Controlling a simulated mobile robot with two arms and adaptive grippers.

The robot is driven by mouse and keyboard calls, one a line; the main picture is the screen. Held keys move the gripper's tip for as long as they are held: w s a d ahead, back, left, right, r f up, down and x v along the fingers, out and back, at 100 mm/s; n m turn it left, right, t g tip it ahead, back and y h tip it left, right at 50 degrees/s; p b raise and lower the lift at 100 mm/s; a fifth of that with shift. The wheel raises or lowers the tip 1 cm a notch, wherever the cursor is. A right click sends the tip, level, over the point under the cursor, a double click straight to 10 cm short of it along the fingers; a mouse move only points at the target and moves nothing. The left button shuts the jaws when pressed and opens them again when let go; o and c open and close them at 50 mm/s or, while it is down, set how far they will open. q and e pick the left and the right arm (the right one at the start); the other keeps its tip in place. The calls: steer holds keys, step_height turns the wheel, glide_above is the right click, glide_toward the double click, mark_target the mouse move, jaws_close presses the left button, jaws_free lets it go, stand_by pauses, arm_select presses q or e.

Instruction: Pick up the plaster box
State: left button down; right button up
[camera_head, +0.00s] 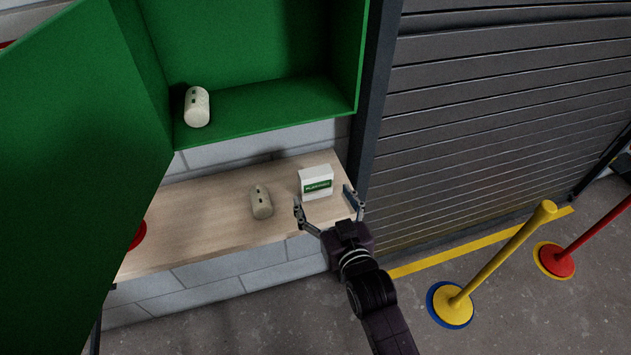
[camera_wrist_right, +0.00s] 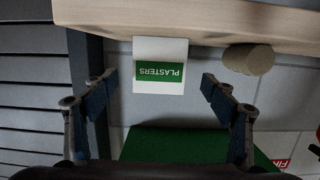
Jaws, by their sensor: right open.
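The plaster box (camera_head: 316,182) is a white box with a green label. It stands upright on a wooden shelf (camera_head: 215,232), near the shelf's right end. My right gripper (camera_head: 329,205) is open, with its fingers spread just in front of the box. In the right wrist view the box (camera_wrist_right: 160,66), labelled PLASTERS, appears upside down between and beyond the open fingers (camera_wrist_right: 157,85). The fingers do not appear to touch it. My left gripper is not in view.
A beige roll (camera_head: 261,202) stands on the shelf left of the box. Another roll (camera_head: 197,107) is in the open green cabinet (camera_head: 270,103) above. The cabinet door (camera_head: 75,150) hangs open at left. Yellow (camera_head: 495,262) and red (camera_head: 590,240) posts stand on the floor at right.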

mark_target(318, 185)
steer(key=shift+x, duration=0.8)
steer(key=x, duration=0.1)
steer(key=p+x, duration=0.1)
steer(key=x, duration=0.2)
steer(key=shift+w+r, duration=0.15)
steer(key=shift+r, duration=0.1)
steer(key=shift+w+a+f+p, duration=0.1)
steer(key=shift+w+f+p, duration=0.05)
steer(key=shift+w+p, duration=0.2)
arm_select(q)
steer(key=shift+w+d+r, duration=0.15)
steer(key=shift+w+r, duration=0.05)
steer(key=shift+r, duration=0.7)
arm_select(e)
steer(key=shift+c, duration=0.4)
steer(key=c, duration=1.1)
